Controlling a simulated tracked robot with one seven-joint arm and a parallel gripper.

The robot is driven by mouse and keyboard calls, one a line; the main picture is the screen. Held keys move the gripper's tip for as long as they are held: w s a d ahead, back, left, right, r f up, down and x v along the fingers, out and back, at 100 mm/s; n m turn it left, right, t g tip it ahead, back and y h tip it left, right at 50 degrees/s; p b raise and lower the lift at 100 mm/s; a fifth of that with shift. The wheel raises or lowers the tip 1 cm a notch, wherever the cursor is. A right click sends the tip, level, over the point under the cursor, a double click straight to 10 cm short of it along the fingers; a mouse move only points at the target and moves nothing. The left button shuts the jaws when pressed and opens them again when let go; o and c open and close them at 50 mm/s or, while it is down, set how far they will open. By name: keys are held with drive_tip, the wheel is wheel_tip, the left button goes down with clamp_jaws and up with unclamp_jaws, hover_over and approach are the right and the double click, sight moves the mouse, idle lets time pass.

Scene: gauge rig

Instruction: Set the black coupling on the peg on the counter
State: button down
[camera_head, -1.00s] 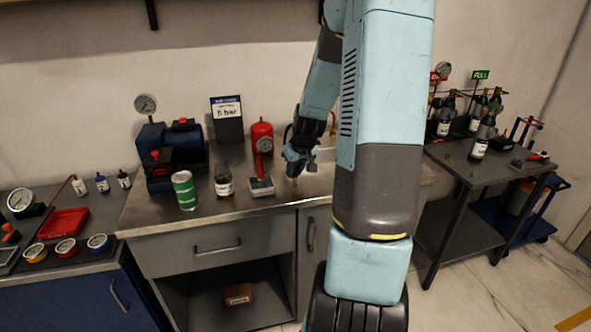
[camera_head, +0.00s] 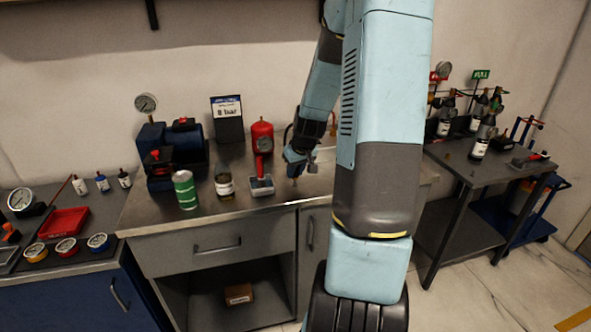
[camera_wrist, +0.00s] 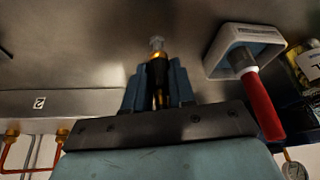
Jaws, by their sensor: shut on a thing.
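My gripper (camera_head: 294,172) is low over the right part of the metal counter (camera_head: 240,211), pointing down. In the wrist view my gripper (camera_wrist: 159,88) has its blue-grey fingers shut on a dark piece, the black coupling (camera_wrist: 158,86), mostly hidden between them. A brass part (camera_wrist: 157,58) shows just past the fingertips, with a small silvery tip (camera_wrist: 157,43) beyond it, in line with the coupling. I cannot tell which of these belong to the peg, or whether the coupling touches it.
A rail marked 2 (camera_wrist: 70,102) is at the left.

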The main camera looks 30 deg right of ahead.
drive_tip(key=shift+f, duration=1.05)
idle(0.4)
drive_tip(key=c, duration=0.5)
unclamp_jaws()
drive_tip(key=shift+c, duration=0.2)
drive_tip(key=v, duration=1.3)
drive_tip(key=shift+r, duration=0.35)
drive_tip(key=shift+s, duration=0.1)
drive_tip(key=shift+a, duration=0.1)
